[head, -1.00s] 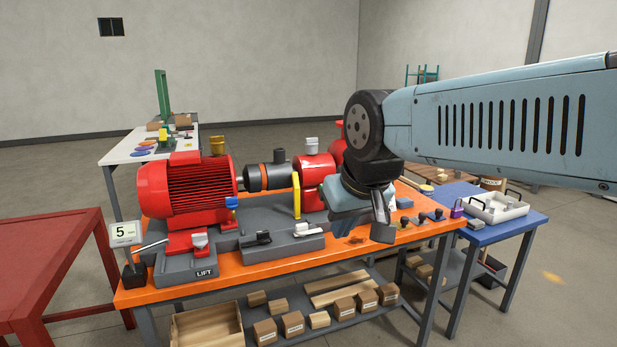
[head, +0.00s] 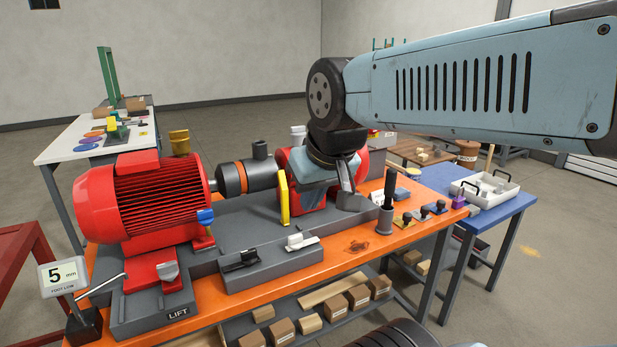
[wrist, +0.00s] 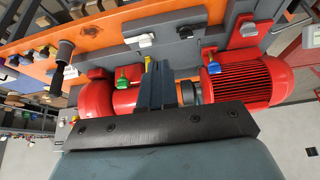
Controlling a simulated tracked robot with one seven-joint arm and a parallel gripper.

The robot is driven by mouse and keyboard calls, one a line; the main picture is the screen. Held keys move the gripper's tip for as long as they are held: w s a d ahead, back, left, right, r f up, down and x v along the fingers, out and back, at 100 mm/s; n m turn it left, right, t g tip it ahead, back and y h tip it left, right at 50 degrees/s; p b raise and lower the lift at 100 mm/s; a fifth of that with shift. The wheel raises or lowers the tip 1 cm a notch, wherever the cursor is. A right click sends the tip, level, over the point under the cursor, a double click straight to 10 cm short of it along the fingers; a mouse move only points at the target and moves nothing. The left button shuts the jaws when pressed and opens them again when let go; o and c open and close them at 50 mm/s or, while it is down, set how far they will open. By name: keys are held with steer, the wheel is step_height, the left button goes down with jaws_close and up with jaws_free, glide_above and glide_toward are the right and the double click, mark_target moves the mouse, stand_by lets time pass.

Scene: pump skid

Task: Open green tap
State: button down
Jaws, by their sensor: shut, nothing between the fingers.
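A small green tap (wrist: 122,81) shows in the wrist view on the red pump body (wrist: 125,98), left of my fingers. It does not show in the head view, where my wrist and gripper cover part of the red pump (head: 297,175). My gripper (wrist: 155,68) is shut and empty, with its fingers together in front of the pump in the wrist view. In the head view my gripper (head: 347,190) is over the pump end of the skid. The fingers and the tap look apart in the wrist view, but I cannot tell the depth between them.
The red motor (head: 145,195) with a blue tap (head: 205,216) stands to the left. A yellow guard (head: 284,198) stands upright beside the pump. A dark upright handle in a grey holder (head: 385,215) stands on the orange bench (head: 340,258). A blue table (head: 480,210) is on the right.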

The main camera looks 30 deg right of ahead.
steer(key=shift+d, duration=0.15)
steer(key=w+d+f+m, duration=0.1)
steer(key=w+d+m, duration=0.5)
steer(key=m, duration=0.6)
steer(key=w+d+m, duration=0.6)
steer(key=m, duration=0.6)
steer(key=w+d+f+m+g, duration=0.1)
steer(key=w+d+m, duration=0.5)
steer(key=m, duration=0.5)
steer(key=shift+w+d+f+m, duration=0.2)
steer(key=shift+d+f+m, duration=0.2)
steer(key=shift+d, duration=0.1)
